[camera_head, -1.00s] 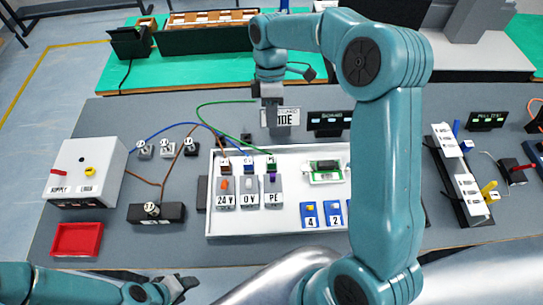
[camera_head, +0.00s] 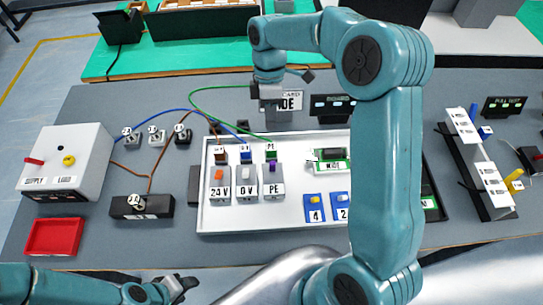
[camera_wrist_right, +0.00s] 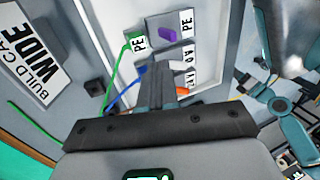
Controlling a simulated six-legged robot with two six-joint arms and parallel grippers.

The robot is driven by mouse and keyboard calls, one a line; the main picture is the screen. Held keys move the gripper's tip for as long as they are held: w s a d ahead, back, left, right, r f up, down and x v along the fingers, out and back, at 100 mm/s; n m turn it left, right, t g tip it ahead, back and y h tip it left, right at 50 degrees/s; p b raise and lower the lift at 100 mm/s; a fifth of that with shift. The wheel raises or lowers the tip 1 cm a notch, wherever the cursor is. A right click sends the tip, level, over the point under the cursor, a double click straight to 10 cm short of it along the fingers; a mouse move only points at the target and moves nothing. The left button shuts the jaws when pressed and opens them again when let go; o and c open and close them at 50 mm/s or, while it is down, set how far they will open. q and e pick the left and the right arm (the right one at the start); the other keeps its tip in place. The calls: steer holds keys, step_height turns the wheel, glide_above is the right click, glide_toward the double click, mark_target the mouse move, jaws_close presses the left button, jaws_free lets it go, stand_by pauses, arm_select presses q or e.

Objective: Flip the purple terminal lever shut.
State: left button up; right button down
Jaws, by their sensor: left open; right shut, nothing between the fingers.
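The purple lever (camera_head: 272,166) sits on the grey PE terminal block (camera_head: 273,187), at the right end of a row of three on the white board. It sticks up from the block; I cannot tell its exact angle. In the right wrist view the purple lever (camera_wrist_right: 168,34) is ahead of the fingertips and apart from them. My right gripper (camera_head: 270,106) is shut and empty, behind the board's far edge; its shut fingers also show in the wrist view (camera_wrist_right: 155,76). My left gripper (camera_head: 186,285) is open and empty at the front, away from the terminals.
The 24 V block's orange lever (camera_head: 218,174) and the 0 V block's white lever (camera_head: 245,170) stand left of PE. Green, blue and brown wires run into the board's back row. A WIDE card sign (camera_head: 291,100) stands behind. My right arm hides the board's right part.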

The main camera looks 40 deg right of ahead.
mark_target(271, 151)
steer(key=p+x, duration=0.1)
steer(key=x, duration=0.8)
steer(key=shift+s+a+f, duration=0.1)
steer(key=shift+a+f, duration=0.05)
steer(key=shift+f, duration=0.55)
